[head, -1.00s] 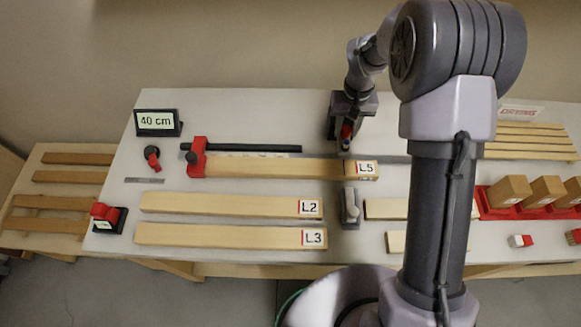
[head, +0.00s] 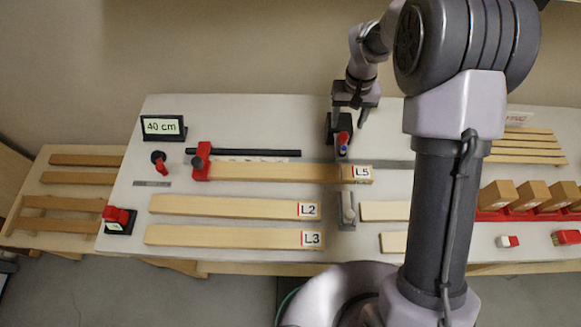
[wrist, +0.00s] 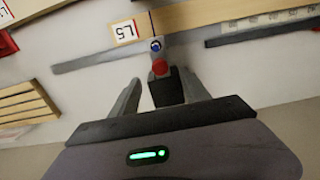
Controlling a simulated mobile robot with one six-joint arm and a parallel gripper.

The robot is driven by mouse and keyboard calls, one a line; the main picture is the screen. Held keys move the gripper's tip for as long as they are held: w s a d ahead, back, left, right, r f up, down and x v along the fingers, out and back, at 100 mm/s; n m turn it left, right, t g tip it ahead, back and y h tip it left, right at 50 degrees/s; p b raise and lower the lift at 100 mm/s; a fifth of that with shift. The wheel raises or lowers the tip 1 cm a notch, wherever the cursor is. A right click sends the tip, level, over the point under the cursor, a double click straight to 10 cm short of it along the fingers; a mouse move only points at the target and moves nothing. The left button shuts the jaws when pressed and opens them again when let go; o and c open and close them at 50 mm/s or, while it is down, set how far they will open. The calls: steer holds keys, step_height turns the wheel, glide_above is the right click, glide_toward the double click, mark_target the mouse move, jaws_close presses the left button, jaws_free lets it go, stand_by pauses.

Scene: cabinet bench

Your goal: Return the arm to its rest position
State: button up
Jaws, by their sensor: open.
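My gripper (head: 353,108) hangs above the back of the bench in the head view, near a dark holder (head: 332,128) with a red and blue item (head: 343,142) at its front. In the wrist view my gripper (wrist: 165,88) shows two spread fingers with the holder and red-tipped item (wrist: 160,66) seen between them, beyond the fingertips. I cannot tell the exact gap in depth. The jaws hold nothing that I can see. My arm bends down from the upper right of the head view.
Boards L5 (head: 270,172), L2 (head: 230,207) and L3 (head: 225,236) lie on the bench. A 40 cm display (head: 162,127) stands at the back left. A red rack with wooden blocks (head: 500,196) is at the right, partly behind my arm. The wall is close behind the bench.

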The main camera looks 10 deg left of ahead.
step_height(320, 180, up, 2)
steer(key=shift+p, duration=0.4)
steer(key=shift+f, duration=0.1)
